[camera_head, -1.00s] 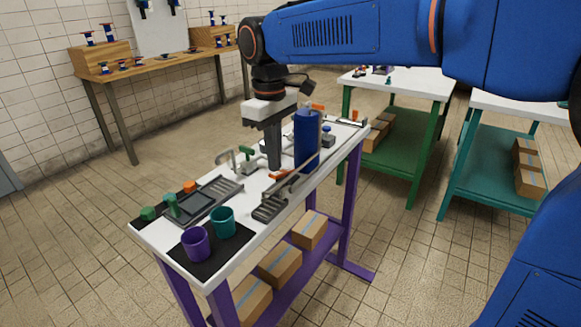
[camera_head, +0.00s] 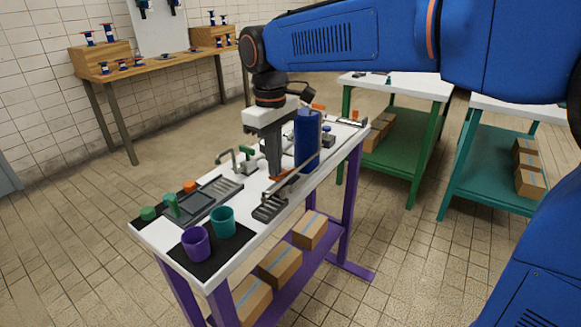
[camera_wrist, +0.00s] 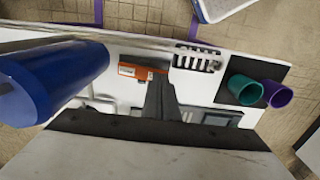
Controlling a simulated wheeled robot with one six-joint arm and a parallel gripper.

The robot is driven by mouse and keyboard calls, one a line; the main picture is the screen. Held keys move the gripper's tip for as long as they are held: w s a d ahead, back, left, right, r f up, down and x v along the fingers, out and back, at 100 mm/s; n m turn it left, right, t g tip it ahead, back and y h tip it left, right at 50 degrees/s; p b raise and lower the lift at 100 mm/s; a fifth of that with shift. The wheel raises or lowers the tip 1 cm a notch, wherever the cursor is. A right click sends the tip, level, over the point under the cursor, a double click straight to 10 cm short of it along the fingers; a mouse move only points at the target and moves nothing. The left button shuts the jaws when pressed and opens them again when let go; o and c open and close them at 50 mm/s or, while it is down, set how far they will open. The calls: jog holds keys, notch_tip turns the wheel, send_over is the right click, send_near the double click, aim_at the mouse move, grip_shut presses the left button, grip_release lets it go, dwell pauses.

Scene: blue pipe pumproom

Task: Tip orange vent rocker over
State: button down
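The orange vent rocker (camera_wrist: 138,71) shows in the wrist view as a small orange bar with a pale label, next to a dark grey part. In the head view only a sliver of the orange rocker (camera_head: 282,173) shows beside my fingertips. My gripper (camera_head: 273,175) points down over the white table, with its tips low beside the rocker. In the wrist view the dark fingers of my gripper (camera_wrist: 158,82) look pressed together, with nothing between them, and their tips overlap the rocker's right end. I cannot tell whether they touch it.
A tall blue cylinder (camera_head: 306,140) stands close to the right of my gripper. A thin grey rail (camera_head: 300,174) runs along the table's near edge. Purple (camera_head: 196,244) and teal (camera_head: 223,222) cups stand on a black mat at the front, beside a grey tray (camera_head: 208,200).

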jog(key=shift+f, duration=0.85)
dwell(0.3)
notch_tip(320, 180, up, 9)
jog(key=shift+f, duration=0.2)
dwell(0.8)
jog(key=s+d+f+m+t, duration=0.1)
jog(key=s+d+f+m, duration=0.2)
jog(key=d, duration=0.5)
jog(key=s+d+f+m+t, duration=0.1)
jog(key=s+d+f+m, duration=0.15)
jog(key=s+d, duration=0.45)
jog(key=s+d+f+m+t, duration=0.2)
jog(key=s+d+f+m, duration=0.2)
jog(key=s+d+f, duration=0.6)
notch_tip(320, 180, down, 4)
jog(key=d, duration=0.2)
jog(key=shift+s+d+r+m+t, duration=0.25)
jog(key=shift+s+d+m+t, duration=0.05)
jog(key=shift+d+m+t, duration=0.1)
